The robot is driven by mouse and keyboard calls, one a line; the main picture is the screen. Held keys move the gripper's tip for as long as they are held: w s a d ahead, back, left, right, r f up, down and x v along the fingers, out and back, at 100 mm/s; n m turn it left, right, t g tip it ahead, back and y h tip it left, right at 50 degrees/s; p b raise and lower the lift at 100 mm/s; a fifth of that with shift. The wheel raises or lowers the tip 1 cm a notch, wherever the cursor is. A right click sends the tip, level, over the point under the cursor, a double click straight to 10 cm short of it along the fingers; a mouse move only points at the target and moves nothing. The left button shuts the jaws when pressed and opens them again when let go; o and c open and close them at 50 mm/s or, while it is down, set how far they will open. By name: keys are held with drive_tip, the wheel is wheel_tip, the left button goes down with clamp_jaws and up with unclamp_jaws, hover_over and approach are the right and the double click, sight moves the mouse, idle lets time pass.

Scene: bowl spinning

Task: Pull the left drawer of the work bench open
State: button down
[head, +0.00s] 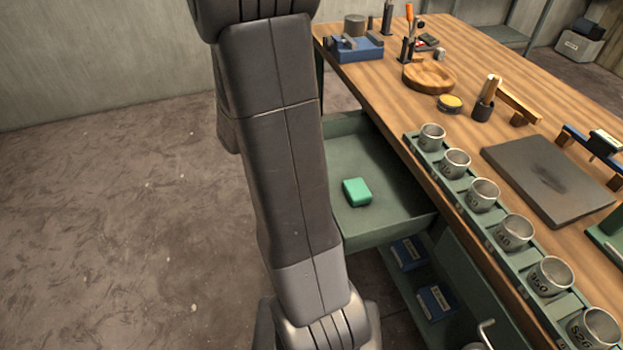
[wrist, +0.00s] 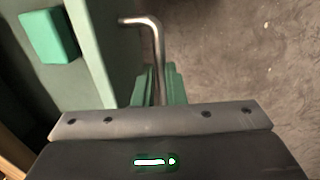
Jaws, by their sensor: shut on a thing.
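The left drawer (head: 380,235) of the work bench (head: 460,60) is pulled out, and its green tray shows beside my arm in the head view. A green block (head: 357,192) lies inside it. In the wrist view, the drawer's front wall (wrist: 95,50) and the block (wrist: 48,36) are at the left. My gripper (wrist: 158,82) is shut on the bent metal handle (wrist: 153,32), which stands out from the drawer front. In the head view my arm hides the gripper, this handle and part of the drawer.
Metal cups (head: 482,194) stand in a green rack along the bench edge. Blue boxes (head: 436,301) sit on a shelf below the drawer. Another metal handle (head: 487,333) juts out at the lower right. The floor (head: 110,220) left of my arm is clear.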

drive_tip(key=shift+s+a, duration=0.15)
drive_tip(key=shift+a, duration=0.35)
drive_tip(key=shift+s+a, duration=0.15)
drive_tip(key=shift+a, duration=0.35)
drive_tip(key=c, duration=1.5)
unclamp_jaws()
drive_tip(key=shift+r, duration=0.1)
drive_tip(key=r, duration=0.4)
drive_tip(key=a+r+p, duration=0.1)
drive_tip(key=r, duration=0.4)
drive_tip(key=s+a+r, duration=0.1)
drive_tip(key=r, duration=0.3)
drive_tip(key=shift+a+r+p, duration=0.2)
drive_tip(key=shift+p, duration=0.2)
drive_tip(key=shift+f, duration=0.1)
drive_tip(key=d+f, duration=0.1)
drive_tip(key=f, duration=0.3)
drive_tip(key=f+b, duration=0.1)
drive_tip(key=f, duration=0.4)
drive_tip(key=w+d+f+b, duration=0.1)
drive_tip(key=f, duration=0.3)
drive_tip(key=shift+d+f, duration=0.2)
drive_tip(key=shift+d, duration=0.1)
